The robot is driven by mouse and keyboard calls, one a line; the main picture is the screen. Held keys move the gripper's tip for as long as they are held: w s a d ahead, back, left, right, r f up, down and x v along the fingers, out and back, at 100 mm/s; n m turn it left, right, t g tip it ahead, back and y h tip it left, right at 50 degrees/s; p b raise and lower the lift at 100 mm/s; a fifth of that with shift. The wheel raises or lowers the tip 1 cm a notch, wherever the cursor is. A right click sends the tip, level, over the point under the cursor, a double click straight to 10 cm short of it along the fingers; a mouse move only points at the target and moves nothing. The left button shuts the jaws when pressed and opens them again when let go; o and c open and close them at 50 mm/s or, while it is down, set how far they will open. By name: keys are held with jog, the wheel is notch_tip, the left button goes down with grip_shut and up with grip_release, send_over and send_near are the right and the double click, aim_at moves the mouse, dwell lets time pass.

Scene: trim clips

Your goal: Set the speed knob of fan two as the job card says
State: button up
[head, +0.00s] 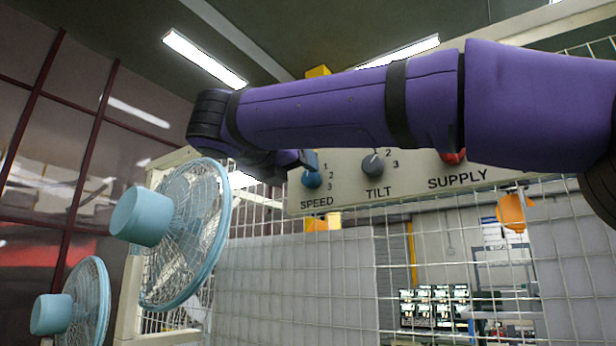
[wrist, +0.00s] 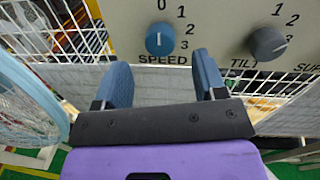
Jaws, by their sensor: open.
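The blue speed knob (wrist: 158,41) sits on the cream panel (wrist: 215,12) above the word SPEED. Its white mark points up, close to the 0. It also shows in the head view (head: 312,180), partly behind my gripper. In the wrist view, my gripper (wrist: 160,66) is open, with its two blue fingers apart below the knob and nothing between them. In the head view, my gripper (head: 308,160) is at the knob's upper left. I cannot tell if it touches. Two blue fans, a nearer one (head: 143,217) and a lower one (head: 50,315), stand at left. No job card is readable.
A grey tilt knob (wrist: 267,43) is right of the speed knob. A red supply control (head: 453,157) is partly hidden by my arm. Wire mesh (head: 480,240) lies below the panel. A fan guard (wrist: 25,105) is close at my gripper's left.

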aim_at(308, 176)
jog(key=shift+x, duration=2.65)
jog(key=shift+c, duration=0.5)
jog(key=c, duration=0.8)
